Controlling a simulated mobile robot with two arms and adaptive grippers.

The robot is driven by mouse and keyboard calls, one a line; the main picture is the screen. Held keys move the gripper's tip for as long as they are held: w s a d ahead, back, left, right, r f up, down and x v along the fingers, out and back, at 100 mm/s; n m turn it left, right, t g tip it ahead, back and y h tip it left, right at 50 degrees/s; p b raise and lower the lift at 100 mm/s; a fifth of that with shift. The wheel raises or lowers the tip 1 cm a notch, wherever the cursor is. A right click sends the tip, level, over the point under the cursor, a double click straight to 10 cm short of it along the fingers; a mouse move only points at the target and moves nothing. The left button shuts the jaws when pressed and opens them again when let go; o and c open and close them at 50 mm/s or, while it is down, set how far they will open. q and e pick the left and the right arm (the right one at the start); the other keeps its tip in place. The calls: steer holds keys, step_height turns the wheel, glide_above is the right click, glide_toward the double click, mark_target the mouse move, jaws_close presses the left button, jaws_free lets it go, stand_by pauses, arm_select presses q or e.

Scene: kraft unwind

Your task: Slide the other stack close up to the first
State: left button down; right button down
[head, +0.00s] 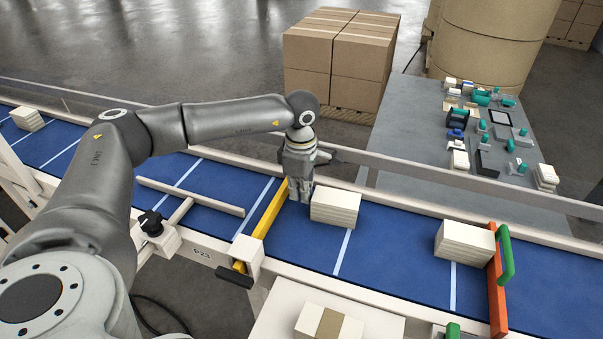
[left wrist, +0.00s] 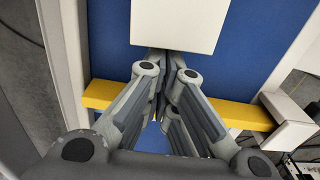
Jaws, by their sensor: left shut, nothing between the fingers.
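One cream stack (head: 335,207) sits on the blue conveyor belt, just right of my left gripper (head: 300,194). Another cream stack (head: 464,244) sits farther right, close against the orange bar (head: 496,280). A clear stretch of belt lies between the two stacks. My left gripper points down with its fingers shut and empty, low over the belt beside the nearer stack. In the left wrist view the fingertips (left wrist: 164,62) are right at the edge of this stack (left wrist: 175,22); I cannot tell whether they touch it. My right gripper is not in view.
A yellow bar (head: 270,210) crosses the belt just left of my left gripper. Pale rails edge the belt. A green handle (head: 505,252) stands at the orange bar. Another stack (head: 27,118) is far left. A grey table (head: 420,125) with small items stands behind.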

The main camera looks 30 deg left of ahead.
mark_target(373, 228)
arm_select(q)
step_height(373, 228, down, 3)
steer(key=shift+w+r+p, duration=0.1)
steer(key=shift+p, duration=0.25)
steer(key=shift+d, duration=0.1)
steer(key=w+d+b, duration=0.1)
steer(key=d+b, duration=0.2)
steer(key=d, duration=0.2)
steer(key=w+d+b, duration=0.2)
steer(key=d, duration=0.4)
steer(key=w+d+b, duration=0.1)
steer(key=d+b, duration=0.2)
steer(key=d, duration=0.3)
steer(key=shift+w+d+f+b, duration=0.15)
steer(key=shift+d+f+b, duration=0.05)
steer(key=shift+b, duration=0.15)
steer(key=shift+d+r, duration=0.1)
steer(key=shift+d, duration=0.05)
steer(key=shift+r, duration=0.15)
